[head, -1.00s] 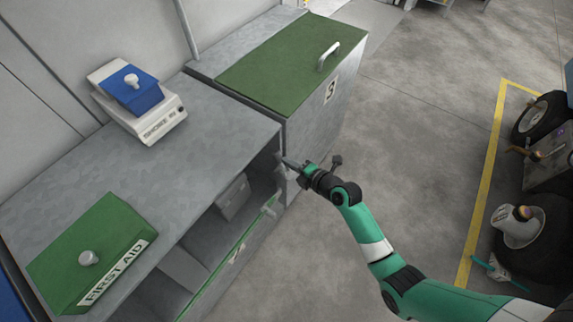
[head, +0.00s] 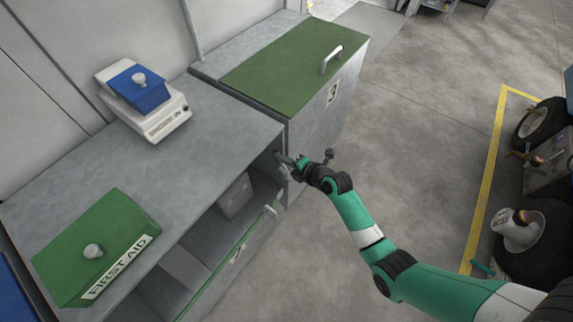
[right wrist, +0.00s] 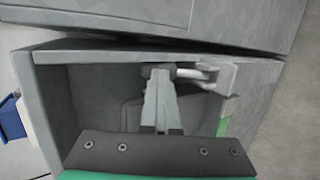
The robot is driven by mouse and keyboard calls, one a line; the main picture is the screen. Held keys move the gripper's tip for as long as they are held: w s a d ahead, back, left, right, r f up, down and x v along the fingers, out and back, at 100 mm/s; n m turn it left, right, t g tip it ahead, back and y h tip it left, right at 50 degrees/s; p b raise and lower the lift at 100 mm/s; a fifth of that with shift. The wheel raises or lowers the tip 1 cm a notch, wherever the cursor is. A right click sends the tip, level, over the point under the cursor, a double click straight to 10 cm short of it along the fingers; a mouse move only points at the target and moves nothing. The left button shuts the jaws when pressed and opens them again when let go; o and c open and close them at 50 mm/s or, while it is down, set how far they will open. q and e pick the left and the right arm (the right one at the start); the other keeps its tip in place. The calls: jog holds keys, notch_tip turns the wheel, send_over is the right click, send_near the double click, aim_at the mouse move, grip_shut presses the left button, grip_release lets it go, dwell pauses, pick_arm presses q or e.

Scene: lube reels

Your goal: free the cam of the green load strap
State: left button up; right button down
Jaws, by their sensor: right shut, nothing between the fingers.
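The green load strap (head: 228,256) runs along the open front of the low grey cabinet. A short green piece also shows at the right in the right wrist view (right wrist: 225,118). Beside it is a grey metal fitting with a looped lever (right wrist: 196,72), which looks like the strap's cam. My right gripper (head: 279,156) is at the cabinet's upper right front corner. In the right wrist view its fingers (right wrist: 158,76) are shut and empty, with the tips beside the left end of the lever. I cannot tell whether they touch it. My left gripper is out of view.
The cabinet top (head: 215,140) bears a green first aid box (head: 105,235) and a white device with a blue lid (head: 150,100). A grey box (head: 236,196) sits inside. A green-lidded bin (head: 290,65) stands close behind.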

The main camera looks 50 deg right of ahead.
jog(key=shift+s+f, duration=0.15)
jog(key=shift+f, duration=0.25)
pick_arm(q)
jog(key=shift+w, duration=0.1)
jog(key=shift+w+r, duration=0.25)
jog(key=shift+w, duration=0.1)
pick_arm(e)
jog(key=shift+s, duration=0.1)
pick_arm(q)
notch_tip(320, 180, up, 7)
jog(key=p, duration=0.7)
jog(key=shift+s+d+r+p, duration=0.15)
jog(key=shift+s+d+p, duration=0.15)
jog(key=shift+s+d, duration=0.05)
pick_arm(e)
jog(key=r+v, duration=0.1)
jog(key=v, duration=1.3)
jog(key=shift+w+r, duration=0.15)
jog(key=shift+w, duration=0.25)
jog(key=shift+a, duration=0.1)
